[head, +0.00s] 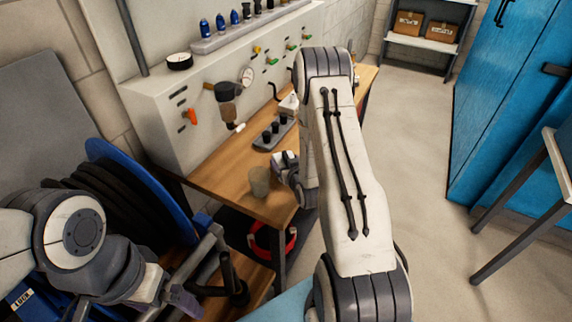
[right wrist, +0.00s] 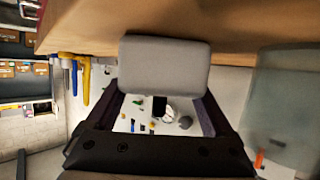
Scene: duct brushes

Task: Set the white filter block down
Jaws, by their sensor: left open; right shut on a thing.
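The white filter block (right wrist: 165,65) is a pale rounded block between the fingers of my right gripper (right wrist: 165,98) in the right wrist view. My right gripper is shut on it, close to the wooden bench (right wrist: 230,22); I cannot tell whether the block touches the wood. In the head view my right gripper (head: 284,162) is low at the bench's front part, and the block is hard to make out there, partly hidden by my arm. My left gripper (head: 180,298) is open and empty at the lower left, away from the bench.
A translucent cup (head: 259,181) stands beside my right gripper and shows large in the right wrist view (right wrist: 285,95). A grey rack with black pegs (head: 273,134) is behind. A white panel with valves (head: 190,110) backs the bench. A hose reel (head: 120,200) is left.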

